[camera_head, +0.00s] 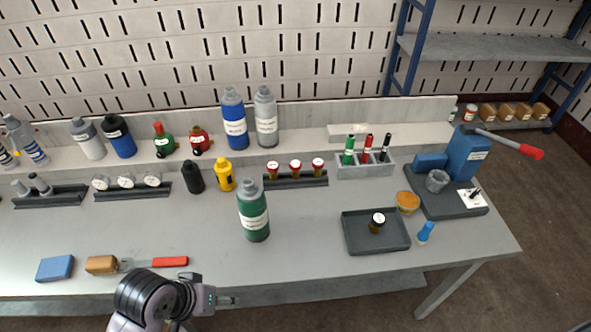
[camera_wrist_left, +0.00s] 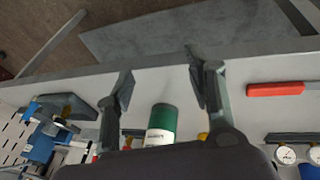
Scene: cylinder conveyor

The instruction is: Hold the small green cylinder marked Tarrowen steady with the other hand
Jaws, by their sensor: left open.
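A green cylinder (camera_head: 253,212) with a grey top and a white label stands upright near the middle of the bench. The label is too small to read in the head view. It also shows in the left wrist view (camera_wrist_left: 162,118), seen past my open fingers with the picture turned around. My left gripper (camera_head: 230,300) is at the front edge of the bench, in front of the cylinder and apart from it. In the left wrist view its two fingers (camera_wrist_left: 160,72) are spread with nothing between the tips. My right gripper is not in view.
A grey tray (camera_head: 359,246) with a small dark jar stands right of the cylinder. A yellow bottle (camera_head: 225,175) and a black bottle (camera_head: 193,177) stand behind it. A red-handled tool (camera_head: 168,262) lies to the left. The bench directly around the cylinder's front is clear.

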